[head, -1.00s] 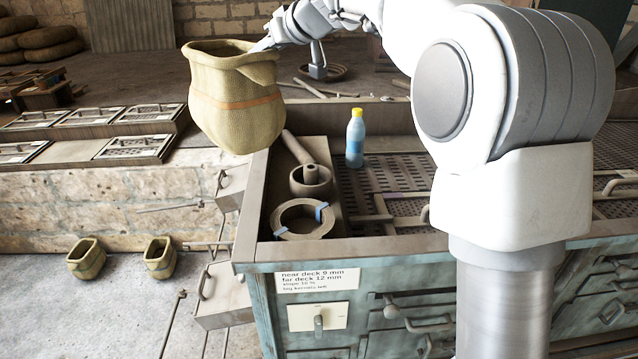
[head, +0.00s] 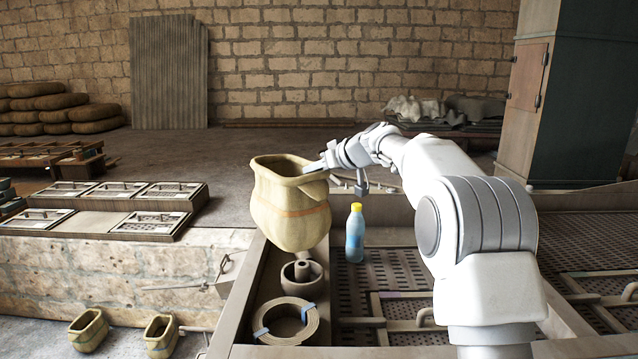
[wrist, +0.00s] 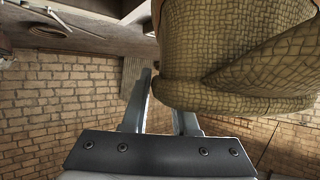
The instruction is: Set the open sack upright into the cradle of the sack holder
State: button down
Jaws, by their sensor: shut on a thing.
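My gripper (head: 314,167) is shut on the rim of the open sack (head: 290,213), at its right side. In the wrist view, the sack (wrist: 235,50) fills the upper right, beside and partly hiding the fingers (wrist: 165,105). I cannot make out the sack holder or its cradle in either view.
Two small woven containers (head: 88,330) are on the floor at lower left. Framed screens (head: 150,222) lie on a ledge at left.

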jog(key=f, duration=0.1)
jog(key=w+f, duration=0.1)
jog(key=f, duration=0.3)
jog(key=shift+w+d+p, duration=0.3)
jog(key=shift+w+d, duration=0.05)
jog(key=shift+f+b, duration=0.35)
jog(key=shift+b, duration=0.1)
jog(key=shift+f+b, duration=0.3)
jog(key=shift+b, duration=0.2)
jog(key=c, duration=0.7)
grip_release()
